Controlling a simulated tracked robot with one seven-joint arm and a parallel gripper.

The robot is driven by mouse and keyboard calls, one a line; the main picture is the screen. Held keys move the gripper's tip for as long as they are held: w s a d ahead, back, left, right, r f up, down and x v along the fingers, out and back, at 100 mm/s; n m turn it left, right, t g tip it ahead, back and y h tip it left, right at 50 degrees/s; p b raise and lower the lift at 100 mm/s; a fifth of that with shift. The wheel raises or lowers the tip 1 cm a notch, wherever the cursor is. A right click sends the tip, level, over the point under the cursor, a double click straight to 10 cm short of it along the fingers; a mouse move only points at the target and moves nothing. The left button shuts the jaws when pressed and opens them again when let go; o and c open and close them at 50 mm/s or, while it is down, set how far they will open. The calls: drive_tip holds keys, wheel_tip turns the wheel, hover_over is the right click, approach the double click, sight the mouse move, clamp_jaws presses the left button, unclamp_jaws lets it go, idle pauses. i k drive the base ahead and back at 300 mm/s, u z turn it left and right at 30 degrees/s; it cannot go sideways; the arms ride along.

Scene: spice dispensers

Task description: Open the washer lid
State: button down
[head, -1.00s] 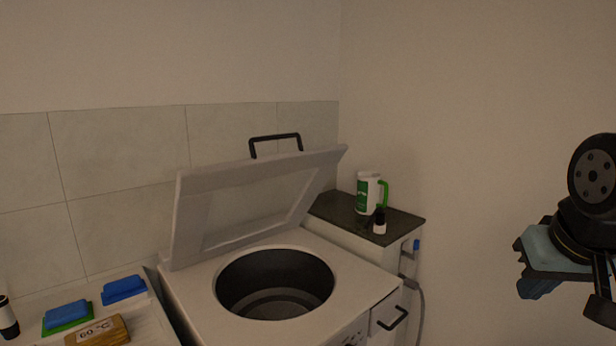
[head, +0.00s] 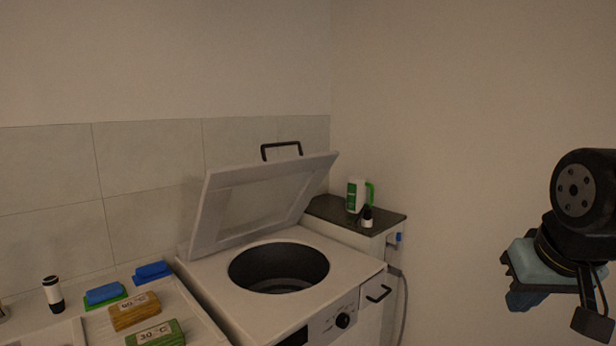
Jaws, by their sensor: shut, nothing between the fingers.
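The washer (head: 345,290) stands in the lower middle with its round drum opening (head: 280,268) uncovered. Its lid (head: 262,200) is raised, tilted back toward the tiled wall, with the black lid handle (head: 281,150) at its upper edge. My gripper (head: 590,322) is at the far right edge, well to the right of the washer and apart from the lid. It is shut and empty. Part of my arm end is cut off by the picture edge.
A dark-topped cabinet (head: 335,211) beside the washer holds a white and green jug (head: 355,196) and a small dark bottle (head: 367,217). At left, a counter holds labelled blocks (head: 135,311), blue sponges (head: 152,270) and a black and white bottle (head: 53,295).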

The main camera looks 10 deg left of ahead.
sight(219, 182)
drive_tip(key=u, duration=0.2)
drive_tip(key=i, duration=0.85)
drive_tip(key=z, duration=0.1)
